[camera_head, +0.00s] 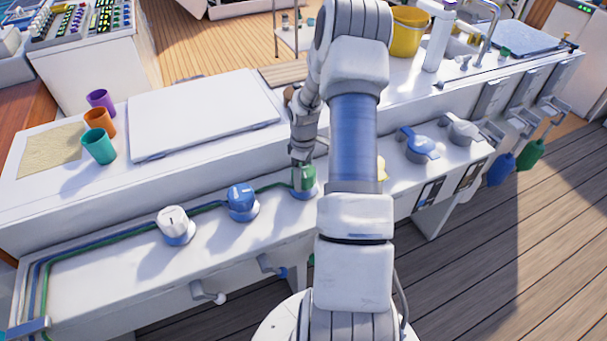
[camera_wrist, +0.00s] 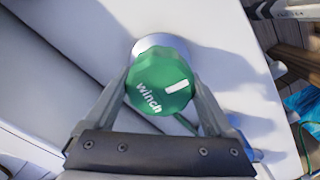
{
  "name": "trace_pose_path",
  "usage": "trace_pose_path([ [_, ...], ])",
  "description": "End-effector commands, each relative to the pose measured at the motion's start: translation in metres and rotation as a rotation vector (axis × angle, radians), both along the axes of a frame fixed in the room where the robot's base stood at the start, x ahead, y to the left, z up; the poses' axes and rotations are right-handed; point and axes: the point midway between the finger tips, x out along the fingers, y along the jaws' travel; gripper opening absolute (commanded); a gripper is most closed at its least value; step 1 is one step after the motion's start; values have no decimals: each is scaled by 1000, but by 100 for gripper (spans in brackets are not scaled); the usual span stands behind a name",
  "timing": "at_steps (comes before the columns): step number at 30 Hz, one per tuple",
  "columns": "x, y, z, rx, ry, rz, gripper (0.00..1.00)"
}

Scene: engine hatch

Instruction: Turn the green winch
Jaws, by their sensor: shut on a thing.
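The green winch (camera_wrist: 160,84) is a faceted round knob with the word "winch" and a white mark on its face, on a pale round base. In the wrist view it sits between my two fingers, and my gripper (camera_wrist: 165,95) is shut on it from both sides. The white mark points to the upper right in that view. In the head view the green winch (camera_head: 304,178) stands on the white ledge, with my gripper (camera_head: 303,160) directly over it. My arm hides part of the ledge to its right.
A blue knob (camera_head: 242,202) and a white knob (camera_head: 173,225) stand to the left on the ledge. A blue valve (camera_head: 418,144) and a white one (camera_head: 462,130) are to the right. Purple, orange (camera_head: 99,122) and teal (camera_head: 99,147) cups stand beside a large white hatch (camera_head: 200,112).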

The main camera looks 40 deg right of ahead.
Motion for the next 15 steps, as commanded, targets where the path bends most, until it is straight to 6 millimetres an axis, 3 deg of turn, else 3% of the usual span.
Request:
trace_pose_path([
  [8,0,0,0,0,0,-33,33],
  [15,0,0,1,-1,0,-163,33],
])
